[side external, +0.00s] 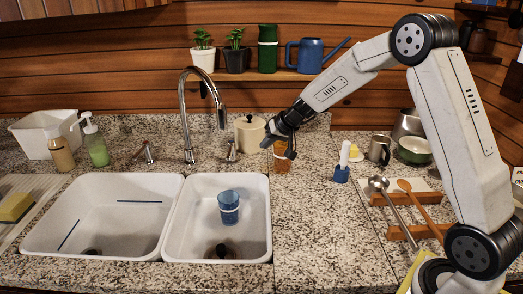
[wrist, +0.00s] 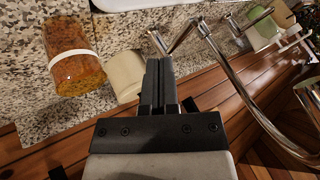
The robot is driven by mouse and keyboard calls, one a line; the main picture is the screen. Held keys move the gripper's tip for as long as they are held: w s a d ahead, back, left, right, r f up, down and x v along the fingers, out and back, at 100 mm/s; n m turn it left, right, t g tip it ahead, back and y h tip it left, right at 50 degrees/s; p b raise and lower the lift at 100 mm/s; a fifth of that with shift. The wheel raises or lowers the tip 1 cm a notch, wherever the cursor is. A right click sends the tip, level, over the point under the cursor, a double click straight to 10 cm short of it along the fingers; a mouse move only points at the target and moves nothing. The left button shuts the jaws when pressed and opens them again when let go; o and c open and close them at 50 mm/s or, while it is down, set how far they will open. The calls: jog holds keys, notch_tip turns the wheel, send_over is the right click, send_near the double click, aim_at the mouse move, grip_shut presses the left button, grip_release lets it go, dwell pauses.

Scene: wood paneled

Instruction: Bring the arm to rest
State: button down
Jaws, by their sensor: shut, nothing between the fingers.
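My gripper (side external: 279,140) is above the counter to the right of the tap in the side view, reaching down in front of an orange jar. In the wrist view my gripper (wrist: 161,65) has its two dark fingers together, with nothing held between them. The orange jar (side external: 282,160) stands on the counter just behind or below the fingers; I cannot tell if they touch it in the side view. In the wrist view the jar (wrist: 76,62) lies to the left, apart from the fingers.
A cream canister (side external: 250,134) stands beside the jar. The chrome tap (side external: 186,120) rises left of my gripper. A blue cup (side external: 229,206) stands in the right sink basin (side external: 183,235). A ladle (side external: 398,205) and wooden spoon (side external: 418,208) lie on a rest at right.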

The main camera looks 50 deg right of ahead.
jog(key=s+a+f+n+g, duration=0.1)
jog(key=s+a, duration=0.2)
jog(key=s, duration=0.6)
jog(key=s+a+f+n+g+h, duration=0.1)
jog(key=s+a, duration=0.3)
jog(key=s, duration=0.5)
jog(key=s+a+f+n+g+h, duration=0.1)
jog(key=s+a+f+n+g, duration=0.1)
jog(key=s, duration=0.7)
jog(key=shift+a+n+g, duration=0.3)
jog(key=shift+a+n, duration=0.1)
jog(key=shift+a, duration=0.4)
